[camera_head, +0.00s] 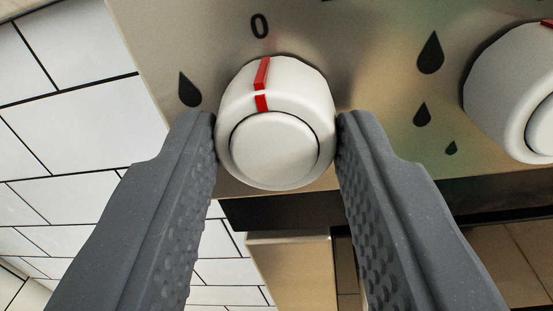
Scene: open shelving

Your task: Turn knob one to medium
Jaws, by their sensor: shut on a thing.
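A round white knob (276,149) with a red mark sits on a metal panel (365,35) in the upper middle of the view. The red mark points up, close to a "0" printed above the knob. My gripper (277,140) is shut on the knob, with one grey finger on its left side and one on its right. The left finger is close under a dark drop symbol (189,90) on the panel. The part of the panel behind the fingers is hidden.
A second white knob (515,95) is cut off at the right edge. Several drop symbols (430,53) of falling size lie between the knobs. White tiled wall (60,140) fills the left. Below the panel are a dark gap and brownish surfaces.

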